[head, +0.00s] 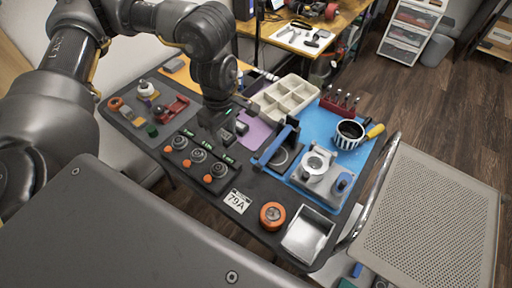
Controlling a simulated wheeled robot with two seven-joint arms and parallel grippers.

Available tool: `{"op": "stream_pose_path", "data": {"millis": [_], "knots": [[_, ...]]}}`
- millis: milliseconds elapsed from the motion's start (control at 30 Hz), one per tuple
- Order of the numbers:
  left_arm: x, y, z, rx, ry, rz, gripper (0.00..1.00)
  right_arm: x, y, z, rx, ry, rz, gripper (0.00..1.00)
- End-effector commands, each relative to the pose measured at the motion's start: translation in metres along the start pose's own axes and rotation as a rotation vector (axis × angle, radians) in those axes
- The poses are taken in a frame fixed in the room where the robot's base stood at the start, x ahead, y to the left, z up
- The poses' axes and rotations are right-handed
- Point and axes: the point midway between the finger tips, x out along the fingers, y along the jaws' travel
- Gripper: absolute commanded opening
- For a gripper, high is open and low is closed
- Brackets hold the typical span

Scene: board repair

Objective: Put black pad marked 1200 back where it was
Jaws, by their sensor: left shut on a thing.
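My left gripper (222,128) comes down from the upper left to the middle of the dark table, beside the purple sheet (256,132). Its jaws are shut on a small dark thing, mostly hidden by the fingers; it may be the black pad, but no 1200 mark can be read. A small green and white patch shows just right of the fingers. My right gripper is not in view.
A black rack (199,163) with wheels and orange knobs is in front. A cream compartment tray (284,98) stands behind. Right are a blue mat (329,115), a clamp (277,146), a striped cup (350,135) and a metal tray (308,236). Bare table lies around the 70A card (237,201).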

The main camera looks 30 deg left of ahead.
Motion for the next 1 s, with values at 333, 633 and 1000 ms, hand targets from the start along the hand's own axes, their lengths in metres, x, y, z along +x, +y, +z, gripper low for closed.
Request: {"op": "stream_pose_path", "data": {"millis": [333, 633, 1000], "knots": [[0.013, 0.018, -0.002, -0.030, 0.002, 0.001, 0.16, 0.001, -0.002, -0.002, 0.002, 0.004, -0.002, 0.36], [0.046, 0.092, 0.002, -0.030, 0.002, -0.001, 0.16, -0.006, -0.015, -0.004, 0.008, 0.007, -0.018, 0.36], [0.097, 0.133, 0.004, -0.024, 0.002, 0.002, 0.16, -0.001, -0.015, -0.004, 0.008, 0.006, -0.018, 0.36]]}}
